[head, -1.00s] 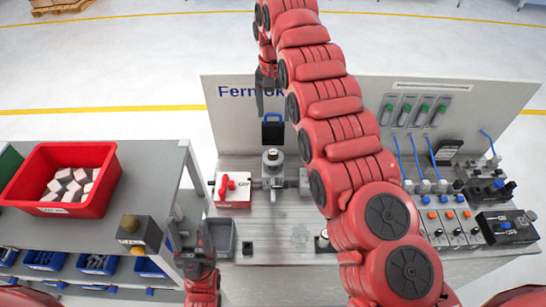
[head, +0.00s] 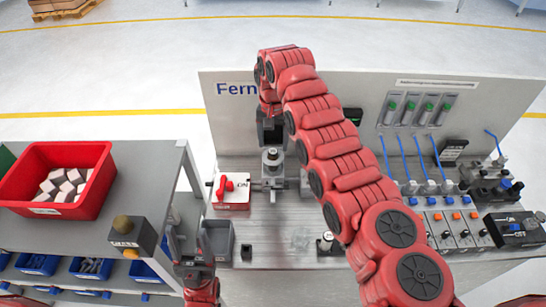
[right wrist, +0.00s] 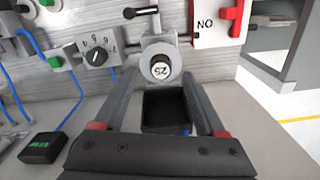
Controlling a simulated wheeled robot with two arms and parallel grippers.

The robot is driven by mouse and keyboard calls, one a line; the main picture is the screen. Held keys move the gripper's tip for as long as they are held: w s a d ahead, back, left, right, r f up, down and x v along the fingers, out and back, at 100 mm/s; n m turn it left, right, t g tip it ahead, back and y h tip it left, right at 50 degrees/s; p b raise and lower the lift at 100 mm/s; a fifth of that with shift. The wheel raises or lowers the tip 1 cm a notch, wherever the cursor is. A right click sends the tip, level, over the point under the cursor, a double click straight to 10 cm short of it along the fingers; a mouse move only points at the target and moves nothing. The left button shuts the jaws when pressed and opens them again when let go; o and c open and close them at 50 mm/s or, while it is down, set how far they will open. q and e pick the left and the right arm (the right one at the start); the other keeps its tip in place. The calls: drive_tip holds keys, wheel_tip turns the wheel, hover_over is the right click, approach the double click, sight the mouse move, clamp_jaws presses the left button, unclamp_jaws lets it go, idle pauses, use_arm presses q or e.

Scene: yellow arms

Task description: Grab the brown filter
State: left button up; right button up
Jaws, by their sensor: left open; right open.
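I see no clearly brown filter. A dark, box-shaped piece (right wrist: 165,108) with a bit of blue at its edge lies between the fingers of my right gripper in the right wrist view. The right gripper (right wrist: 160,120) is open around it, with a gap showing on at least one side. In the head view the right gripper (head: 271,132) is at the back panel and hides that piece. My left gripper (head: 192,245) is open and empty, low at the left, beside a grey bin (head: 218,238).
A grey metal fixture (head: 272,165) stands just in front of the right gripper. A white switch box with a red handle (head: 228,188) is left of it. Valves and blue hoses (head: 400,160) fill the right side. A red crate (head: 90,205) sits on the left shelf.

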sight(273, 151)
wheel_tip(273, 151, down, 3)
drive_tip(key=shift+f+p, duration=0.1)
drive_tip(key=shift+p, duration=0.7)
drive_tip(key=shift+f, duration=0.1)
drive_tip(key=shift+w, duration=0.1)
clamp_jaws()
